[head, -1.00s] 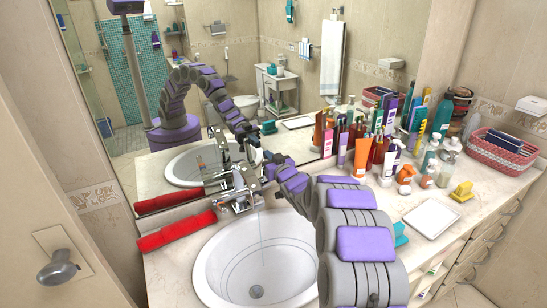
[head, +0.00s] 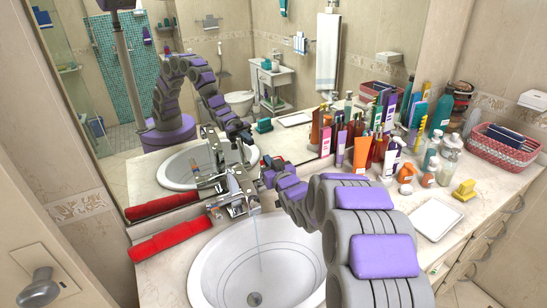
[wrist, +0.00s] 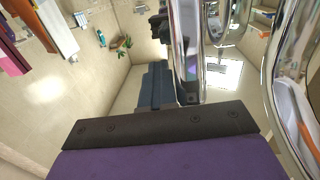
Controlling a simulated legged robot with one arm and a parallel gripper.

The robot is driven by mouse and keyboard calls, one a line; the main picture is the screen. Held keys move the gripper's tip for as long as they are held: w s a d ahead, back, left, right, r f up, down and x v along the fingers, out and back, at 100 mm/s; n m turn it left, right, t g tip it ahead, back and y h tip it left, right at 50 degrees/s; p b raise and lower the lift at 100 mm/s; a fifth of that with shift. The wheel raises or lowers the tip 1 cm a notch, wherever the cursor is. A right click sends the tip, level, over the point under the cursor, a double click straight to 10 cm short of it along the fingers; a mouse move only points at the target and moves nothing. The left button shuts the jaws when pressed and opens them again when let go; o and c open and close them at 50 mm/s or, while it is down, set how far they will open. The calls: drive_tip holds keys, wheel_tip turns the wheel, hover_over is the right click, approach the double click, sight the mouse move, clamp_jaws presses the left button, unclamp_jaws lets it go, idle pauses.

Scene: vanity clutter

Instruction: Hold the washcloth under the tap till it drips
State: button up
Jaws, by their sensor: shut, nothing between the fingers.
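A red cloth roll (head: 172,239), which looks like the washcloth, lies on the counter left of the sink. The chrome tap (head: 229,206) stands at the back of the white basin (head: 215,262). A thin stream of water (head: 257,245) falls from it into the basin. My gripper (head: 240,184) is at the tap, small and partly lost against the chrome. In the wrist view the dark fingers (wrist: 160,88) are shut and empty, close beside shiny chrome (wrist: 186,50). I cannot tell whether they touch it. The cloth is well apart from my gripper.
Several bottles and tubes (head: 362,150) crowd the counter right of my arm. A white dish (head: 436,220), a yellow item (head: 464,189) and a pink basket (head: 503,146) stand farther right. A mirror (head: 250,60) rises behind the tap. The basin's inside is clear.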

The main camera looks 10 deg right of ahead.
drive_tip(key=shift+s+a+r+n+y, duration=0.3)
drive_tip(key=shift+s+a+r, duration=0.35)
drive_tip(key=shift+s+a, duration=0.15)
drive_tip(key=shift+s+d+f, duration=0.2)
drive_tip(key=shift+s+f, duration=0.05)
drive_tip(key=shift+s, duration=0.5)
drive_tip(key=shift+v, duration=0.9)
drive_tip(key=shift+s+d+f+b, duration=0.15)
drive_tip(key=shift+s+f, duration=0.05)
drive_tip(key=shift+s, duration=0.25)
drive_tip(key=shift+s+d+f+b, duration=0.15)
drive_tip(key=shift+s+d, duration=0.05)
drive_tip(key=shift+s, duration=0.25)
drive_tip(key=o, duration=0.5)
drive_tip(key=shift+s+a+r, duration=0.1)
drive_tip(key=shift+s+r, duration=0.1)
drive_tip(key=shift+s, duration=0.25)
drive_tip(key=shift+o, duration=0.2)
drive_tip(key=s+a, duration=0.3)
drive_tip(key=shift+s+a+r, duration=0.15)
drive_tip(key=shift+a+r, duration=0.1)
drive_tip(key=shift+r, duration=0.1)
approach(266, 165)
drive_tip(key=shift+a+f, duration=0.6)
drive_tip(key=shift+a, duration=0.05)
drive_tip(key=shift+f+v, duration=0.15)
drive_tip(key=shift+v, duration=1.05)
drive_tip(key=shift+f+v, duration=0.1)
drive_tip(key=shift+v, duration=1.1)
